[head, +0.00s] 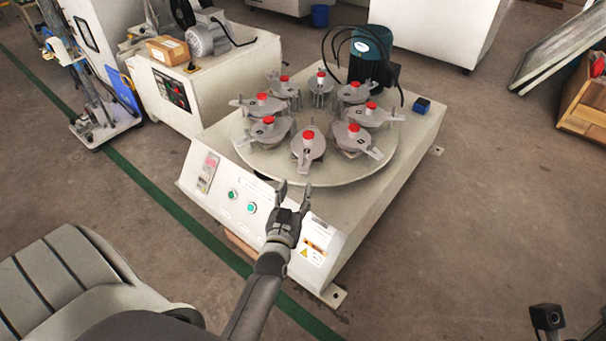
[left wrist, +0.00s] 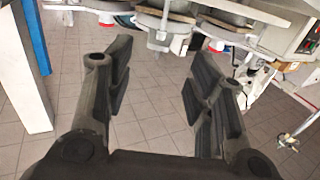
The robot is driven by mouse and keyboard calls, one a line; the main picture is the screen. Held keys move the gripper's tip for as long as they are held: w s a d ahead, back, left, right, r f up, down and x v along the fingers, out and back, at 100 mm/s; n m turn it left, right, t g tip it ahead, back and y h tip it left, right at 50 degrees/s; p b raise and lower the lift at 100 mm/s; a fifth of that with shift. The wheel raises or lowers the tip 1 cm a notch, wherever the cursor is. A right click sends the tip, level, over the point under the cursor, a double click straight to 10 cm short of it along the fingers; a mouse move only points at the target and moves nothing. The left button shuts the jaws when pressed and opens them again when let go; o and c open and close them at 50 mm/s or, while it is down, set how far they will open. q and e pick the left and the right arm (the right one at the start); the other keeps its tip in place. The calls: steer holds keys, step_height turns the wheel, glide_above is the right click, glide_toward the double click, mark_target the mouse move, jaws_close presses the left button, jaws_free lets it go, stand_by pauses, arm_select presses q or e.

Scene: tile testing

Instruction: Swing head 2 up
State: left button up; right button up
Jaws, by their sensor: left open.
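A white tile testing machine (head: 225,204) stands in the middle of the head view with a round grey turntable (head: 340,178). Several grey heads with red caps stand in a ring on it; the nearest head (head: 308,152) faces me. I cannot tell which one is head 2. My left gripper (head: 295,192) is open and empty, fingers up, in front of the machine's control panel, below and nearer than the heads. In the left wrist view the left gripper (left wrist: 155,75) has its fingers wide apart with nothing between them. Grey round parts (left wrist: 165,24) show along the top edge there.
A green motor (head: 372,55) with black cables and a small blue box (head: 422,105) sit at the machine's back. A white machine (head: 210,80) carrying a cardboard box (head: 168,50) stands behind left. A wooden crate (head: 584,105) is far right.

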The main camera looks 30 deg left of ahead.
mark_target(303, 168)
arm_select(q)
steer(key=b+x, duration=0.3)
steer(key=x, duration=0.5)
steer(key=shift+w+f, duration=0.15)
steer(key=shift+w+a, duration=0.25)
steer(key=shift+w, duration=0.3)
steer(key=shift+c, duration=0.3)
jaws_close()
